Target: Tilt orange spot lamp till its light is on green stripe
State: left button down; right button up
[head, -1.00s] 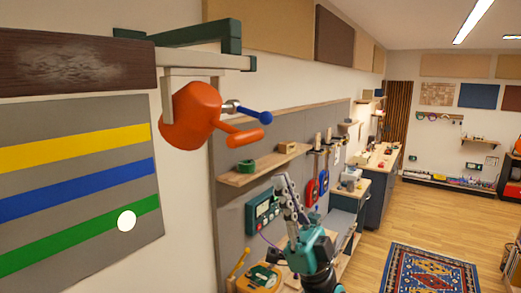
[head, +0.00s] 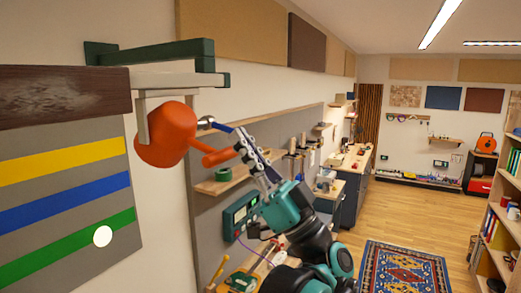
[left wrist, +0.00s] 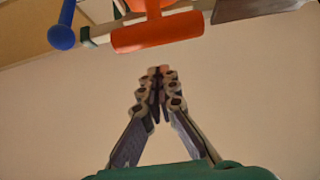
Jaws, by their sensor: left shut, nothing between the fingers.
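The orange spot lamp (head: 170,136) hangs from a bracket arm at the upper left, with an orange bar (head: 222,156) and a blue-ended rod (head: 219,127) on its right side. Its round white light (head: 103,236) overlaps the green stripe (head: 62,250) and the grey just below it. My left gripper (head: 243,143) is shut and empty, close to the bar and rod in the head view. In the left wrist view the shut fingertips (left wrist: 158,75) point at the orange bar (left wrist: 155,32) with a visible gap; the blue knob (left wrist: 62,37) is left. My right gripper is not in view.
The grey board also bears a yellow stripe (head: 65,161) and a blue stripe (head: 65,203). The dark green and white bracket (head: 165,66) spans above the lamp. A wooden shelf (head: 238,177) on the wall panel is behind my left arm. The floor at right is open around a rug.

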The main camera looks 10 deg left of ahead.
pick_arm(q)
jog(key=shift+w+a+f, duration=0.1)
jog(key=shift+a+f, duration=0.2)
jog(key=shift+f, duration=0.3)
jog(key=shift+w+a+f, duration=0.1)
jog(key=shift+a+f, duration=0.15)
jog(key=shift+f, duration=0.35)
